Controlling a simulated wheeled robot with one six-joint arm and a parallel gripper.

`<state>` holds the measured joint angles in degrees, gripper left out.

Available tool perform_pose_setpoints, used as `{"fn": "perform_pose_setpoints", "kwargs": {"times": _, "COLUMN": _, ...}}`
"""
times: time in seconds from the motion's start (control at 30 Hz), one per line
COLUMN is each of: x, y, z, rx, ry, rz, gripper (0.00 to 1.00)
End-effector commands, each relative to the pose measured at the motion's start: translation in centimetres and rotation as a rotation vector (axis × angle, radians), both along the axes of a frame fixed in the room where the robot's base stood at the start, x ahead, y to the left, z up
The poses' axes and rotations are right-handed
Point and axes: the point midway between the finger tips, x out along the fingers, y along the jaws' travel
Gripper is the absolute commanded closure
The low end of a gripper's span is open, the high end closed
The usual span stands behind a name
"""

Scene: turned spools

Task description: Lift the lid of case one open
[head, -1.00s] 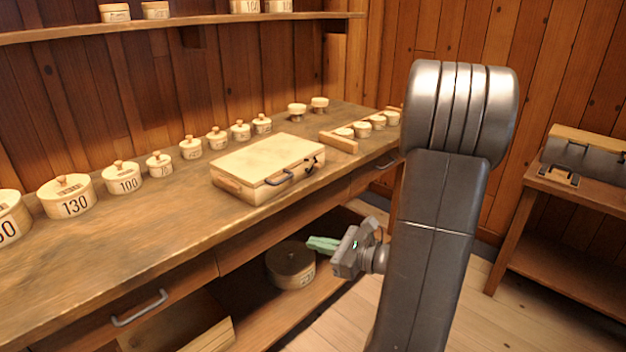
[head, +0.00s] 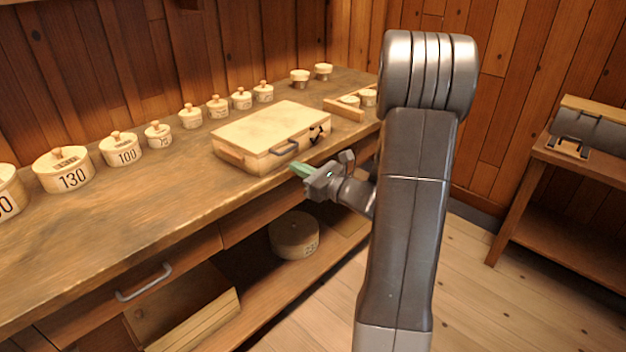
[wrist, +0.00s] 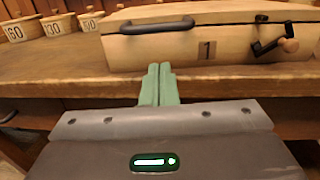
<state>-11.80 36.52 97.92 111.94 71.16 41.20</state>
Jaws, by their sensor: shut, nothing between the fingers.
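Case one (head: 270,136) is a pale wooden case lying on the workbench, with its lid shut. In the wrist view its front (wrist: 180,48) shows a dark grey handle (wrist: 157,26) at the left, the number 1 in the middle and a dark latch with a wooden knob (wrist: 290,45) at the right. My gripper (head: 298,169) is in front of the case, near the bench's front edge and apart from the case. Its green fingers (wrist: 160,72) are shut together and empty, pointing at the case front below the handle.
Several lidded round boxes with numbers, such as 130 (head: 64,170), stand left of and behind the case. A wooden rack (head: 343,110) stands to its right. A drawer handle (head: 144,283) juts from the bench front. A round box (head: 294,236) sits on the lower shelf.

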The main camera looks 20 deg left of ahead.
Motion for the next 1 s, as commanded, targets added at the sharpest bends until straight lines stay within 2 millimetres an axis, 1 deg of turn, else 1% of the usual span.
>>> {"fn": "perform_pose_setpoints", "kwargs": {"times": 0.03, "x": 0.0, "y": 0.1, "z": 0.9, "rx": 0.001, "ry": -0.003, "rz": 0.001, "gripper": 1.0}}
{"fn": "perform_pose_setpoints", "kwargs": {"times": 0.2, "x": 0.1, "y": 0.4, "z": 2.1, "rx": 0.0, "ry": -0.001, "rz": 0.0, "gripper": 1.0}}
{"fn": "perform_pose_setpoints", "kwargs": {"times": 0.73, "x": 0.1, "y": 0.4, "z": 2.7, "rx": -0.006, "ry": 0.002, "rz": 0.0, "gripper": 1.0}}
{"fn": "perform_pose_setpoints", "kwargs": {"times": 0.87, "x": 0.1, "y": 0.4, "z": 3.4, "rx": -0.022, "ry": 0.007, "rz": 0.0, "gripper": 1.0}}
{"fn": "perform_pose_setpoints", "kwargs": {"times": 1.0, "x": 0.1, "y": 0.4, "z": 4.7, "rx": -0.055, "ry": 0.016, "rz": 0.001, "gripper": 1.0}}
